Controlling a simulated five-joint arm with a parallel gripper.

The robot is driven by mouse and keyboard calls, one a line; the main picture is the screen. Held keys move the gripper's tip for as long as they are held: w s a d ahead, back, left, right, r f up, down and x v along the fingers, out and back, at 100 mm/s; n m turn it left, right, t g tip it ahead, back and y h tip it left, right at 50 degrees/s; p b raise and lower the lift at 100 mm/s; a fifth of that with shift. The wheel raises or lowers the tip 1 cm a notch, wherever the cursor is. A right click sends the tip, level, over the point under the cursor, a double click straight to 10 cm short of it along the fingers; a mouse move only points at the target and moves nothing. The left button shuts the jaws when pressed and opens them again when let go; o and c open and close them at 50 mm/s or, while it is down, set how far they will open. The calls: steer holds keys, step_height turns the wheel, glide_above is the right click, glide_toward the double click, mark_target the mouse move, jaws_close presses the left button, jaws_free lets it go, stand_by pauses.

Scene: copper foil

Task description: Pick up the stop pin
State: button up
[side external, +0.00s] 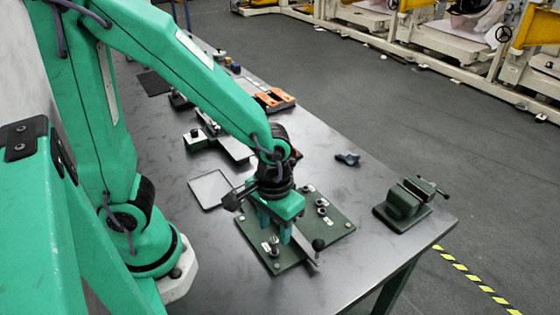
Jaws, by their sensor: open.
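Small metal pins or posts stand on the plate: one at the front (274,246) and another at the right (322,204). I cannot tell which is the stop pin. My green gripper (275,231) points down over the plate, with its fingers apart on either side of the bar area. Nothing shows clearly between them; the gripper body hides part of the plate.
A green vise (404,203) stands at the table's right corner. A shallow grey tray (210,190) lies left of the plate. A small dark blue-grey part (347,158) lies behind it. Orange-and-grey blocks (274,99) sit farther back. The table's front area is clear.

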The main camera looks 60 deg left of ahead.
mark_target(275, 239)
steer(key=shift+f, duration=2.6)
jaws_close()
steer(key=shift+r, duration=0.2)
steer(key=shift+r, duration=1.85)
steer(key=s+d+r, duration=0.6)
steer(key=s+r, duration=0.1)
steer(key=s, duration=0.2)
steer(key=shift+s+d, duration=0.25)
steer(key=shift+d, duration=0.15)
